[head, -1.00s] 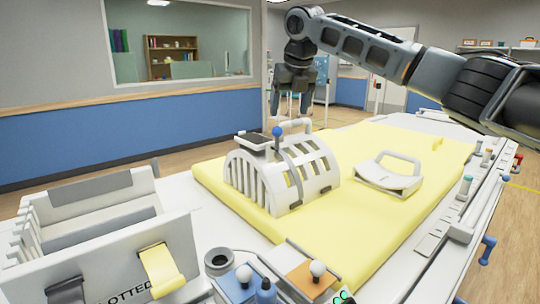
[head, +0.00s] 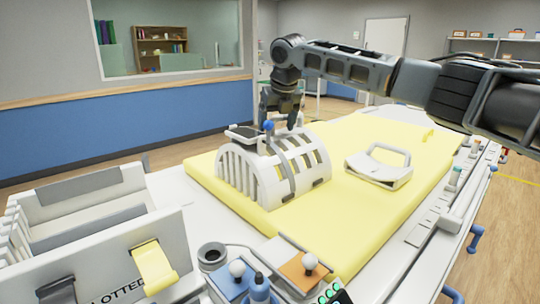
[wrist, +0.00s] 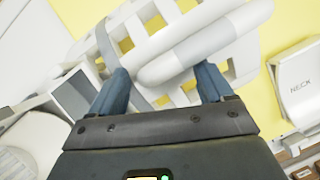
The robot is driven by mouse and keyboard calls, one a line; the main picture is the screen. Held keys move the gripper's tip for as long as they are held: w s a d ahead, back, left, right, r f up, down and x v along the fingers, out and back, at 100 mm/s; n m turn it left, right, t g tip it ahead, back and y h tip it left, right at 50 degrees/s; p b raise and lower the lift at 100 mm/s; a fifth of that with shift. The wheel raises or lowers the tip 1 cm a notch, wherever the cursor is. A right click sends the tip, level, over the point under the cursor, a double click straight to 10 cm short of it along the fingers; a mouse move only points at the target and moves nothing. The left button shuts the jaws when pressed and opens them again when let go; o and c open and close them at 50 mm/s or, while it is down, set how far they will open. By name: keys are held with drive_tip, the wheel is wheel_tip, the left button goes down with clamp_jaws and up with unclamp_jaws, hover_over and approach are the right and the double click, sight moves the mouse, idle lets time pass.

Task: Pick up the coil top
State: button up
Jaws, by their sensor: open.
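The coil top is a white, slotted, arched cage (head: 306,158) on the yellow pad (head: 345,247). A rounded white handle on it (wrist: 200,42) fills the upper middle of the wrist view. My gripper (head: 280,122) is open and points down just over the coil top. In the wrist view the blue-grey fingers (wrist: 164,80) stand apart, with the near end of the handle between them. I cannot tell how deep the handle lies between the fingers. In the head view my gripper partly hides the handle.
A second white piece with a handle (head: 380,167) lies right of the coil top; it reads "NECK" in the wrist view (wrist: 299,85). A white slotted rack (head: 120,240) stands front left. Small fittings, including a blue block (head: 232,282), sit in front. The pad's far end is mostly clear.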

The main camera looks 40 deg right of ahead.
drive_tip(key=c, duration=1.5)
